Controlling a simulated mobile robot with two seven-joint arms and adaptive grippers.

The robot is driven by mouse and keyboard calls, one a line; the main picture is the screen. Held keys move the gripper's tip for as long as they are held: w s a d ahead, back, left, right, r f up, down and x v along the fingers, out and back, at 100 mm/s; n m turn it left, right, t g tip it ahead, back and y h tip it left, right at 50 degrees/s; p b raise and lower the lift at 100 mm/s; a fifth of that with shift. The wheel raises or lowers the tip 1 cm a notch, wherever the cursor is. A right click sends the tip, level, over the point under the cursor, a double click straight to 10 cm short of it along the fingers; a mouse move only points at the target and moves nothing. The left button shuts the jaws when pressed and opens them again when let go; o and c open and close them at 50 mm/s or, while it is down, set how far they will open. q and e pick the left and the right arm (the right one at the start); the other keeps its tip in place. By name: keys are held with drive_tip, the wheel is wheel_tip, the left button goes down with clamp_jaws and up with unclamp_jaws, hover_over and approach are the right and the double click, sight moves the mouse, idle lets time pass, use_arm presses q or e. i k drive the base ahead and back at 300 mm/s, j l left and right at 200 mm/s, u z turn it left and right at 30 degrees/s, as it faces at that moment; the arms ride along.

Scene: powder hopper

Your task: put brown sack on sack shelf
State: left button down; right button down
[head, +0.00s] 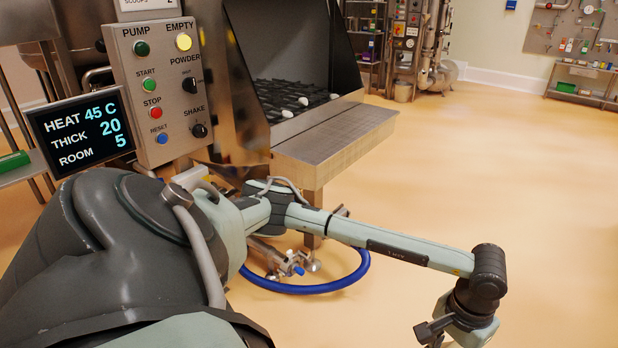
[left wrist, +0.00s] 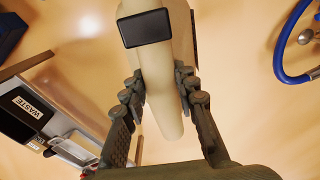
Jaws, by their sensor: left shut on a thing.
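In the left wrist view my left gripper (left wrist: 165,90) is shut on a pale tan sack-like thing (left wrist: 162,65) with a dark rectangular patch. My right gripper is in neither view. I cannot make out a shelf marked for sacks.
A steel hopper with a grate (head: 285,97) and front ledge (head: 335,140) stands behind my arm, beside a button panel (head: 158,90). A blue hose (head: 320,288) lies on the floor. A WASTE sign (left wrist: 30,107) shows in the wrist view. Open floor lies right.

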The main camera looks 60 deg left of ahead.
sight(330, 135)
drive_tip(key=j+u, duration=0.1)
drive_tip(key=u, duration=0.75)
drive_tip(key=i+j, duration=0.35)
drive_tip(key=i, duration=0.15)
